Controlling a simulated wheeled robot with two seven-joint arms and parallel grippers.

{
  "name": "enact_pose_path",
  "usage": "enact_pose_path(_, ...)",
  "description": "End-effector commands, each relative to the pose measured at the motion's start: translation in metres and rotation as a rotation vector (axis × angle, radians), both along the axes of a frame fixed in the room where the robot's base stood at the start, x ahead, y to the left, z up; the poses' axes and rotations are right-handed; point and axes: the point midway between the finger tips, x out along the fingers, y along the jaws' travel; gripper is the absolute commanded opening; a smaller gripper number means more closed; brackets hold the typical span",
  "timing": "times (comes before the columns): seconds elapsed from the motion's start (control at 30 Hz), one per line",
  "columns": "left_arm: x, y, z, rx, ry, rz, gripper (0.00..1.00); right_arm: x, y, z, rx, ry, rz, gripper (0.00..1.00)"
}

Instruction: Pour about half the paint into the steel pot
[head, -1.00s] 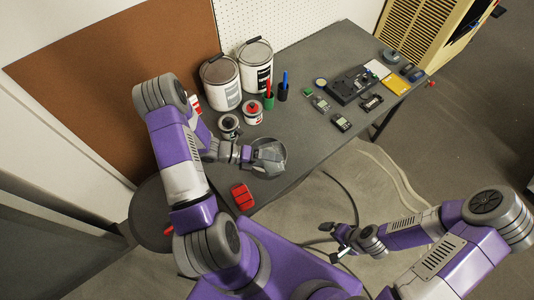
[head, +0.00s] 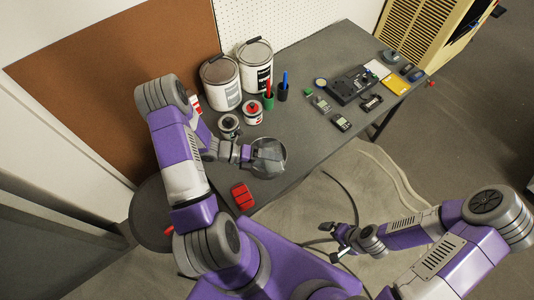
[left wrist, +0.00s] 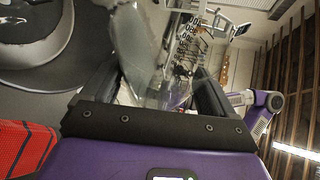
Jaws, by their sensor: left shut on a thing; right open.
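The steel pot (head: 282,168) is a round grey vessel near the front edge of the grey table in the head view, and its curved rim fills the upper left of the left wrist view (left wrist: 52,58). My left gripper (head: 254,153) is shut on a clear, greyish paint container (left wrist: 150,55), held over the pot and tilted. In the head view the container covers much of the pot's opening. I cannot tell the paint level in either vessel. My right gripper (head: 338,240) is open and empty, off the table at the lower right.
Two large paint cans (head: 222,84) (head: 255,66), two small cans (head: 229,126) (head: 252,112) and pen cups (head: 282,94) stand behind the pot. A red block (head: 243,196) lies at the front edge. Electronic devices (head: 350,85) occupy the table's right side. Bare tabletop lies right of the pot.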

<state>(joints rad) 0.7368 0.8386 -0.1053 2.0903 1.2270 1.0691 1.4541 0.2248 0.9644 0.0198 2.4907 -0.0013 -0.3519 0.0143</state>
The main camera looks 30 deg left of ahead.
Motion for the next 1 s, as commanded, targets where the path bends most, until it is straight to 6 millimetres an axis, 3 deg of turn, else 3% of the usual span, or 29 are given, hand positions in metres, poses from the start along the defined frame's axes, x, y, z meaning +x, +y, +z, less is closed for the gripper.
enact_pose_path(0.5, 0.001, 0.0, -0.001, -0.015, 0.013, 0.0, 0.53, 0.0, 0.0, 0.0, 0.0, 0.0, 0.0, 1.0)
enact_pose_path(0.7, -0.006, -0.006, 0.009, 0.166, -0.155, 0.001, 0.53, 0.0, 0.0, -0.004, 0.0, 0.0, 0.0, 1.0)
enact_pose_path(0.8, -0.006, -0.007, -0.003, 0.233, -0.22, 0.0, 0.53, 0.0, 0.0, -0.02, 0.0, 0.0, 0.0, 1.0)
enact_pose_path(1.0, -0.005, -0.007, 0.0, 0.246, -0.232, -0.001, 0.53, 0.0, 0.0, -0.017, 0.0, 0.0, 0.0, 1.0)
